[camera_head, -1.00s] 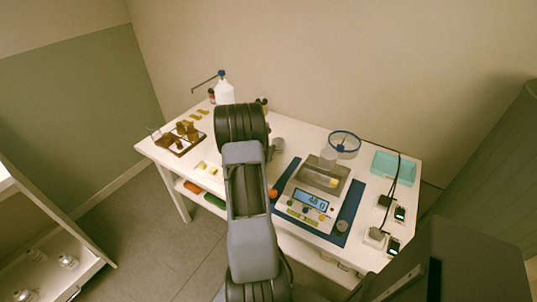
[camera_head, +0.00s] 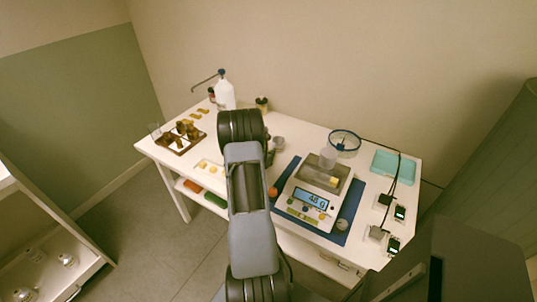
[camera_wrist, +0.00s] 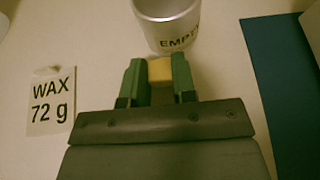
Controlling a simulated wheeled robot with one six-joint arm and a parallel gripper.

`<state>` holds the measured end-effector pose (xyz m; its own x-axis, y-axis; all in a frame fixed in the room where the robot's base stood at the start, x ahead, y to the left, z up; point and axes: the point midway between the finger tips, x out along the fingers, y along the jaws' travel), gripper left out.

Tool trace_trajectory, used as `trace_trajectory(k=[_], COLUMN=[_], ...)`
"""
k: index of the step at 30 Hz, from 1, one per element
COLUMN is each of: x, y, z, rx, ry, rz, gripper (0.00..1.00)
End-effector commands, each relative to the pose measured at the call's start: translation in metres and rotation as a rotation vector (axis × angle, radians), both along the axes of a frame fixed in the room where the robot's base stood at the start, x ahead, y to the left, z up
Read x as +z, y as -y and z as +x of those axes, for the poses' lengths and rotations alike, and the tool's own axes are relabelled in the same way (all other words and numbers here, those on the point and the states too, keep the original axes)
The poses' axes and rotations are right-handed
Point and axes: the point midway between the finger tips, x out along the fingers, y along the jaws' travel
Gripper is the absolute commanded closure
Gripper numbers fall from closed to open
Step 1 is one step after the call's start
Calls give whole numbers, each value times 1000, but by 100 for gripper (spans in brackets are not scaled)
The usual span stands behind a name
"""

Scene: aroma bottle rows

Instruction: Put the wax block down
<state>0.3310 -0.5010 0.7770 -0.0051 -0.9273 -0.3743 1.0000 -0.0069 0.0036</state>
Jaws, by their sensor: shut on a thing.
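In the wrist view my gripper (camera_wrist: 158,66) is shut on a small yellow wax block (camera_wrist: 160,71), which sits between its two green fingers. Just beyond the fingertips stands a metal cup (camera_wrist: 168,22) whose label reads "EMPTY", partly cut off by the top edge. A card (camera_wrist: 52,102) reading "WAX 72 g" lies on the white table to the left. Whether the block touches the table or the cup is unclear. In the head view my arm hides the gripper and the held block. A grey cup (camera_head: 278,142) shows just right of my arm.
A brown tray with bottles (camera_head: 180,141) is left. A turquoise tray (camera_head: 393,167) and a blue ring (camera_head: 345,140) are right.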

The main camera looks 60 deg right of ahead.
Motion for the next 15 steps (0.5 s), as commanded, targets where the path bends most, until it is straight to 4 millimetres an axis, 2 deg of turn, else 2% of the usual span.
trace_trajectory(k=[1,11,12,15], x=[-6,-16,-16,-17], y=[-1,-3,-3,-3], z=[-1,-2,-2,-3], rx=[-1,-1,-1,-1], ry=[-1,-5,-5,-6], rz=[7,18,19,21], gripper=[96,96,74,64])
